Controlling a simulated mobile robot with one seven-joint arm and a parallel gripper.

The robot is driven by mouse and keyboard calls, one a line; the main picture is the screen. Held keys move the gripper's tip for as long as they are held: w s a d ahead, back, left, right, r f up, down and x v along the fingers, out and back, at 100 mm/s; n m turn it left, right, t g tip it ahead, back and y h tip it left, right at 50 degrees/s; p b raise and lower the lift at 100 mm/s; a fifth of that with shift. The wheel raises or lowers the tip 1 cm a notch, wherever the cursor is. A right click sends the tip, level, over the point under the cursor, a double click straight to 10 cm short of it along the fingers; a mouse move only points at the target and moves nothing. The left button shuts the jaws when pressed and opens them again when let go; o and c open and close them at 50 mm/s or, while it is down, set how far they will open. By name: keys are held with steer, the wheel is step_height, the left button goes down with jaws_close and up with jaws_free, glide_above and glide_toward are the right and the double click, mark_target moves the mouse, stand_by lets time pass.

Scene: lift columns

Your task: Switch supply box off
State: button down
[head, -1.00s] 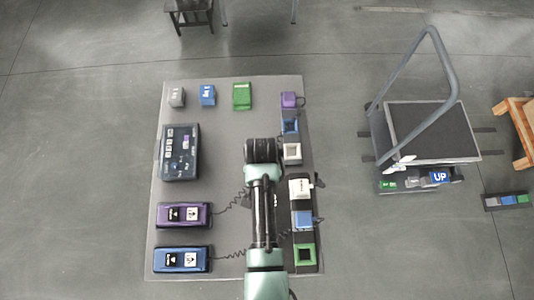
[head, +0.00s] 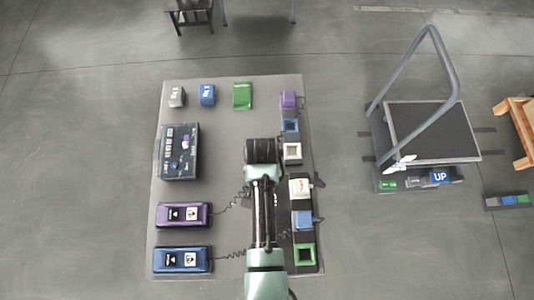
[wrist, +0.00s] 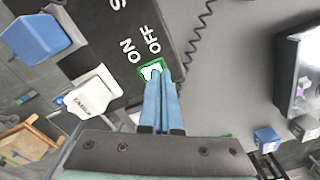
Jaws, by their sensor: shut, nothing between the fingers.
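In the wrist view a black box (wrist: 165,20) carries white ON and OFF lettering and part of another word. It appears to be the supply box. At its near end is a small green-framed switch (wrist: 151,70) with a white face. My gripper (wrist: 158,78) is shut, its two blue fingers together and empty. The fingertips are at the switch and cover part of it; I cannot tell whether they touch it. In the head view my arm hides the fingers and most of this box.
A white TABLE block (wrist: 93,92) and a blue block (wrist: 43,37) stand left of the box in the wrist view. A coiled cord runs to its right. In the head view a control panel (head: 179,168) and purple and blue boxes lie on the left of the mat; a cart (head: 432,132) stands right.

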steer(key=shift+f+b, duration=0.55)
steer(key=shift+f, duration=0.25)
steer(key=shift+r, duration=0.1)
step_height(320, 180, up, 7)
steer(key=p, duration=0.7)
stand_by(0.3)
stand_by(0.5)
